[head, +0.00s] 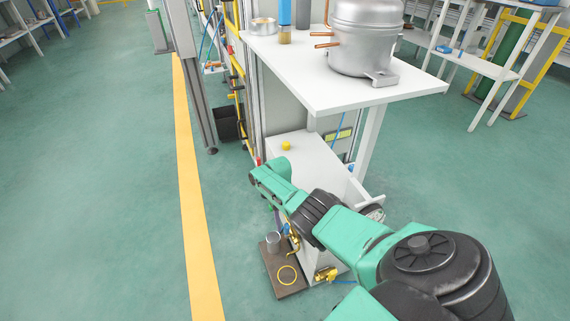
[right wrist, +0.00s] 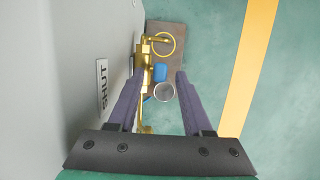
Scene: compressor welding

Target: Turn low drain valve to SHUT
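The low drain valve appears as a brass fitting (right wrist: 144,52) on the side of a light grey cabinet. A blue part (right wrist: 160,72) sits beside it, probably its handle. A SHUT label (right wrist: 103,88) is on the cabinet wall to the left. My right gripper (right wrist: 158,80) is open, its two dark fingers apart and pointing down toward the valve. The left finger overlaps the brass pipework; I cannot tell whether they touch. In the head view my right arm hides most of the valve, with some brass (head: 292,242) showing below the wrist. My left gripper is out of view.
A brown mat (head: 283,291) on the floor holds a silver cup (head: 273,240) and a yellow ring (head: 287,275). Another brass fitting with a blue hose (head: 326,274) is low on the cabinet. A white table (head: 310,85) overhangs the cabinet. The floor to the left is clear.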

